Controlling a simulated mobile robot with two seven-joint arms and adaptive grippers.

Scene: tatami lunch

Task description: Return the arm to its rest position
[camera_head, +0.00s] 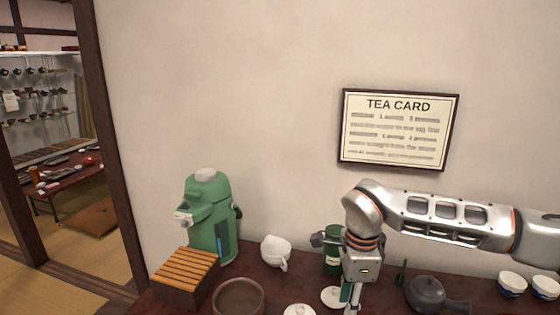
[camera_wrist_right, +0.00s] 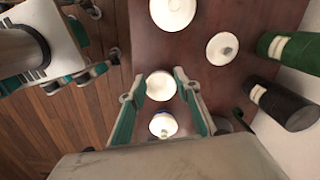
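My right arm comes in from the right in the head view, and its gripper (camera_head: 350,301) points down over the dark table, its tips low at the frame's bottom edge. In the right wrist view the two teal fingers of my right gripper (camera_wrist_right: 160,88) are spread apart. A white round bowl or cup (camera_wrist_right: 161,84) shows between them, and a white lidded piece (camera_wrist_right: 163,125) lies nearer the palm. I see nothing gripped. A grey and teal part at the left of the wrist view looks like my left gripper (camera_wrist_right: 82,52); its fingertips are unclear. The head view does not show it.
On the table stand a green dispenser (camera_head: 209,222), slatted wooden box (camera_head: 185,272), brown bowl (camera_head: 238,296), white pitcher (camera_head: 275,251), green canister (camera_head: 332,258), dark teapot (camera_head: 427,293) and white cups (camera_head: 512,284). The wall with a tea card (camera_head: 399,130) rises behind.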

